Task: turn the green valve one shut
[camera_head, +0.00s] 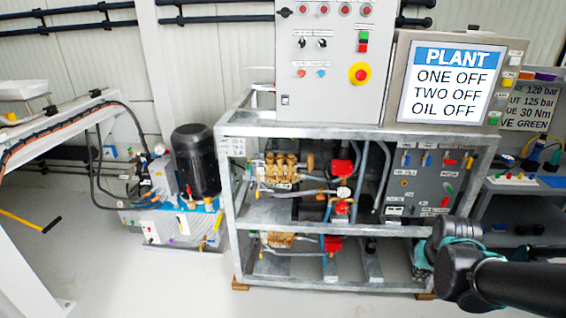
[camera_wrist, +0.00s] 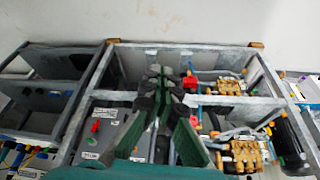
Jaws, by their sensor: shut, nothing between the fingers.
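A small green handle (camera_head: 449,188) shows on the grey valve panel (camera_head: 398,187) at the right of the pump frame, above a red handle (camera_head: 445,201). I cannot read its label, so I cannot tell whether it is valve one, nor how far it is turned. In the wrist view, the picture is turned over, and my gripper (camera_wrist: 163,74) reaches up the middle with its green and dark fingers shut and empty. It covers part of the frame behind it. A red handle (camera_wrist: 96,126) stands on the grey panel left of the fingers, apart from them.
A steel frame (camera_head: 322,131) holds brass pumps (camera_head: 281,167) and red valves. Above are a control box (camera_head: 330,105) and a screen (camera_head: 452,80) reading "ONE OFF, TWO OFF, OIL OFF". A black motor unit (camera_head: 196,160) stands left. Floor (camera_head: 130,290) is open at the front left.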

